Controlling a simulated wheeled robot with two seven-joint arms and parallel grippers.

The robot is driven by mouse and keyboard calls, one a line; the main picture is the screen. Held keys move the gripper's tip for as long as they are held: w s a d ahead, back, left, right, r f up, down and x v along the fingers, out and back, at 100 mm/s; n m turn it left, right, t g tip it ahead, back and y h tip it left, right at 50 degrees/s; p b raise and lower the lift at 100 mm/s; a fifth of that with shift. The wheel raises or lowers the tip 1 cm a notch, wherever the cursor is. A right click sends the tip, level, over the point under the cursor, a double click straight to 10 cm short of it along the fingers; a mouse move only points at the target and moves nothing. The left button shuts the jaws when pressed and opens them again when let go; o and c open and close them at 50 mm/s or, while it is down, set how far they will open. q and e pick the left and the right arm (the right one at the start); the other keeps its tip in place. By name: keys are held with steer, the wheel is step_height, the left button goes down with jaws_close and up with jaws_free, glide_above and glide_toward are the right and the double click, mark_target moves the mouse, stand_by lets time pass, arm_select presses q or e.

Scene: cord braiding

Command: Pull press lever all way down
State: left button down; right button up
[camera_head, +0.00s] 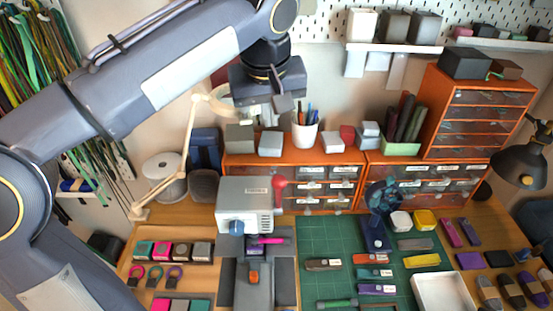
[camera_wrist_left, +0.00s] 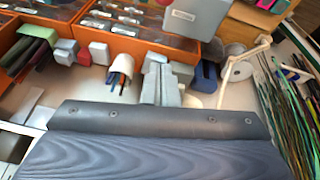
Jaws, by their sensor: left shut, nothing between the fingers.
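The press (camera_head: 245,205) is a light grey box with a label and a blue knob at its front, standing on the bench. Its red lever (camera_head: 279,187) sticks up at the right side of the box, with its round end near the box's top. My left gripper (camera_head: 283,103) is high above and behind the press, apart from the lever, shut and empty. In the left wrist view its closed grey fingers (camera_wrist_left: 160,88) show over the bench back. The press also shows at that view's top edge (camera_wrist_left: 196,17). My right gripper is out of view.
Orange drawer units (camera_head: 325,190) stand behind the press, with a pen cup (camera_head: 304,130) and small boxes on top. A jointed lamp arm (camera_head: 190,150) rises at left. A green mat (camera_head: 320,240) with small parts lies right of the press.

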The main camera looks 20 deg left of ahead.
arm_select(q)
steer(key=f, duration=0.7)
steer(key=d+f, duration=0.1)
steer(key=f, duration=0.3)
steer(key=shift+f, duration=0.1)
